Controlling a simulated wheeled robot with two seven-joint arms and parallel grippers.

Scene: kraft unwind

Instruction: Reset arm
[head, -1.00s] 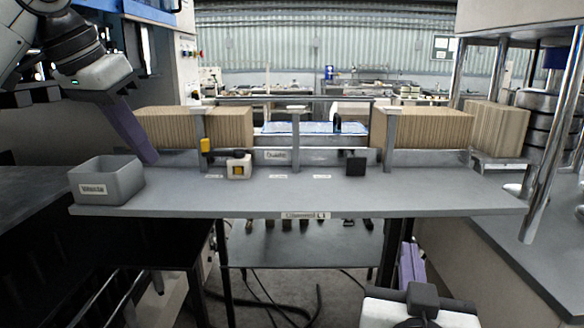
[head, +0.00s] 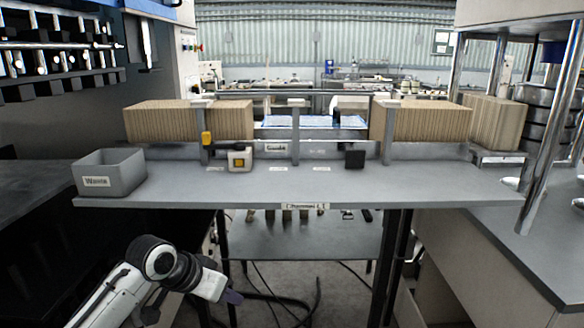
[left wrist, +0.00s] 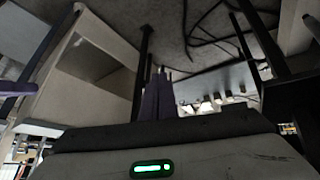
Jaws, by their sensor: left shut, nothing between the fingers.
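My left arm comes in from the lower left in the head view. Its gripper (head: 232,297) is low, in front of and below the shelf's front edge, and holds nothing. In the left wrist view the two purple fingers (left wrist: 157,97) lie close together, shut and empty. They point toward the floor area beneath the shelf. My right gripper does not show in the current frames.
A grey shelf (head: 300,187) spans the middle, with a grey waste bin (head: 110,180) at its left end. A yellow-and-white device (head: 240,159) and a black block (head: 355,159) stand on it. Cardboard stacks (head: 425,122) are behind. Cables (head: 262,290) lie on the floor below.

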